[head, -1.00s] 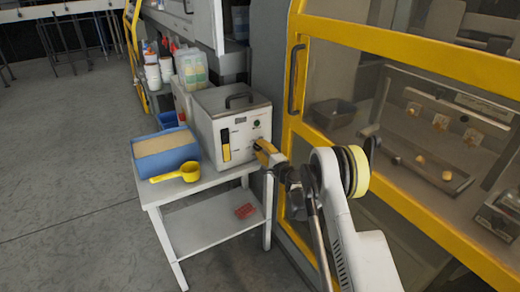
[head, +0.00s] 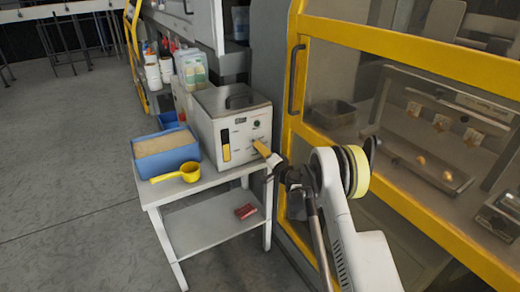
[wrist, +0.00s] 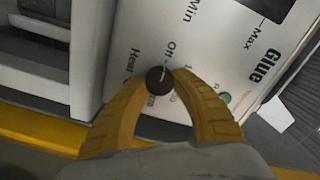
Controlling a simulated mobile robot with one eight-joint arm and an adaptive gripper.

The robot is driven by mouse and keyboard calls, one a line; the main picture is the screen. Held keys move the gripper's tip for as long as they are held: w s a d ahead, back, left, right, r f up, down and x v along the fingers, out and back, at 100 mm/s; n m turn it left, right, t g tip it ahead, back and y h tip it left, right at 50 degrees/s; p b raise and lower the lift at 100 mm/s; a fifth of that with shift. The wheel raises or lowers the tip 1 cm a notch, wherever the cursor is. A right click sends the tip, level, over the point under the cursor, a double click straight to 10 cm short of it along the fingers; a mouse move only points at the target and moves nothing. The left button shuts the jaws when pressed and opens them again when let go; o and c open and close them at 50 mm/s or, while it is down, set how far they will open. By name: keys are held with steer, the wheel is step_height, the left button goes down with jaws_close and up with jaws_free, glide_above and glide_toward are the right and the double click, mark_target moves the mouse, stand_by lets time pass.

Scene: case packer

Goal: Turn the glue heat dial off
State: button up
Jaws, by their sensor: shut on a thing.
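The glue unit (head: 208,128) is a pale grey box on a small white table, with a yellow and black level strip on its front. In the wrist view its panel (wrist: 215,65) shows the words Glue, Max, Min, Off and Heat. The heat dial (wrist: 159,78) is a small round black knob with a pale pointer line, which appears to point up toward Off. My gripper (wrist: 159,82) has its two yellow fingers closed on the dial's sides. In the head view my gripper (head: 262,149) meets the box's front right, and the dial is hidden.
A blue bin of tan granules (head: 166,158) and a yellow scoop (head: 188,173) stand left of the unit. A red object (head: 245,211) lies on the lower shelf. A yellow-framed machine door (head: 292,100) stands close on the right. The floor at left is clear.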

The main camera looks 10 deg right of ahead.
stand_by(0.4)
steer(key=o, duration=1.2)
steer(key=shift+d, duration=0.1)
steer(key=v, duration=1.2)
steer(key=shift+r, duration=0.15)
